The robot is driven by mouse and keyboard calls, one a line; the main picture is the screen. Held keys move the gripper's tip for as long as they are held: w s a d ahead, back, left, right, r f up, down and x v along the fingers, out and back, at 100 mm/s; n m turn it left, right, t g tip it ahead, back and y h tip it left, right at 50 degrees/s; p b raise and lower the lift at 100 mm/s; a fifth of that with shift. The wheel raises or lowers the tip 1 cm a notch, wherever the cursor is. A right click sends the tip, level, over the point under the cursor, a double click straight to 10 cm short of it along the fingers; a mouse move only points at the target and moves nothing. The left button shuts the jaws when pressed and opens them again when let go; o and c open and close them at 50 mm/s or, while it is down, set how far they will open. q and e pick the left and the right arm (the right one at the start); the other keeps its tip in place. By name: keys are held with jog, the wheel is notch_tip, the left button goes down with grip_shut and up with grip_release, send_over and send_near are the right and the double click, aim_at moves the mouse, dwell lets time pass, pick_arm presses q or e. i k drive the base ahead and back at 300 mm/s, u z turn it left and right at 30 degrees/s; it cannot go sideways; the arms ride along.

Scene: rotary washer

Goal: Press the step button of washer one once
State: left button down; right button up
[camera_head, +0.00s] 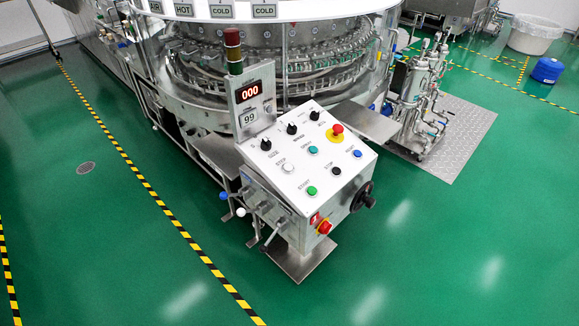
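The rotary washer (270,60) stands at the top centre of the head view. Its tilted white control panel (300,172) faces me on a pedestal. The white step button (288,168) is on the left part of the panel, with a label that looks like STEP beside it. Near it are a green button (313,150), a black stop button (336,171), a green start button (311,190) and a blue button (357,153). A display (249,92) behind the panel reads 000 in red. Neither of my grippers is in view.
A red mushroom button (337,129) and black knobs (291,129) sit along the panel's far edge. A red switch (324,227) and black handwheel (363,196) project from the pedestal. Green floor (420,260) in front is clear. Pipework (418,90) stands at right.

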aim_at(288, 168)
jog(key=z, duration=0.55)
jog(key=k, duration=0.65)
jog(key=z, duration=0.5)
jog(key=i, duration=1.8)
jog(key=u, duration=1.45)
jog(key=i, duration=0.45)
jog(key=u, duration=0.5)
